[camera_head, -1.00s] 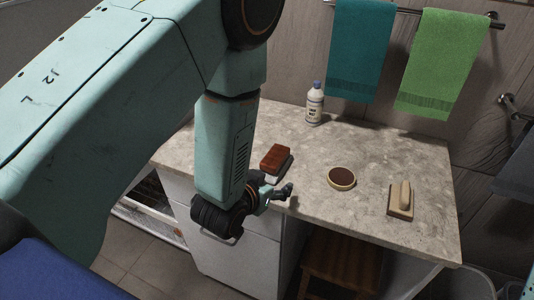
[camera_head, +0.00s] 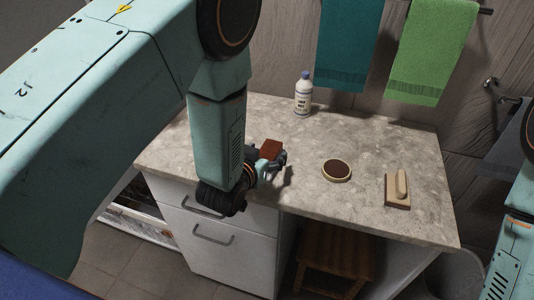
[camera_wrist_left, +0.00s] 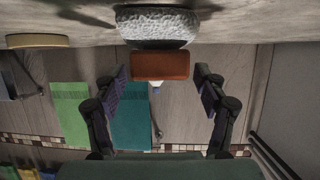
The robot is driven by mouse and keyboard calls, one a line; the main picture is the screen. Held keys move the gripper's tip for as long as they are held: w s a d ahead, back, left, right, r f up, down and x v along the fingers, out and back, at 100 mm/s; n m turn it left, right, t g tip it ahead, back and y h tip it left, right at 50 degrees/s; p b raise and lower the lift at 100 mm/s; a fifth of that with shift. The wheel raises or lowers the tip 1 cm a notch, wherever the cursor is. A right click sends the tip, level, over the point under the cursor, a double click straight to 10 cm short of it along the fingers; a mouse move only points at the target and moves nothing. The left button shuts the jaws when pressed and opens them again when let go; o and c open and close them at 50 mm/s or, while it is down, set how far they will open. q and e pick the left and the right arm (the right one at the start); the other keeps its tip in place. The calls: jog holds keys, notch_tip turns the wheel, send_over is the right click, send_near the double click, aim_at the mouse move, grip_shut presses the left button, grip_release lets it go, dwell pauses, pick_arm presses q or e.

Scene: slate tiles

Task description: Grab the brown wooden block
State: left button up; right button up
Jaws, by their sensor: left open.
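My left gripper (camera_head: 276,163) is open at the block's near side. In the wrist view its two fingers (camera_wrist_left: 160,90) stand apart, one to each side of the block, with gaps between them and it. Nothing is held. My right arm shows at the right edge, but its gripper is out of view.
A white bottle (camera_head: 303,94) stands at the back of the counter (camera_head: 310,145). A round dark-topped dish (camera_head: 336,170) and a beige block with a handle (camera_head: 398,188) lie to the right. Teal (camera_head: 348,45) and green (camera_head: 431,50) towels hang behind. A wooden stool (camera_head: 338,255) stands under the counter.

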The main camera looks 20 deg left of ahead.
aim_at(270, 149)
pick_arm(q)
jog(key=shift+w+d+f, duration=0.2)
jog(key=shift+w, duration=0.25)
jog(key=shift+w+d+f, duration=0.15)
jog(key=shift+w, duration=0.25)
jog(key=shift+w+a+f, duration=0.15)
jog(key=shift+w+a, duration=0.1)
jog(key=shift+a, duration=0.15)
jog(key=shift+d, duration=0.3)
jog(key=c, duration=0.5)
jog(key=shift+a, duration=0.25)
jog(key=c, duration=0.4)
jog(key=shift+d, duration=0.15)
jog(key=c, duration=0.3)
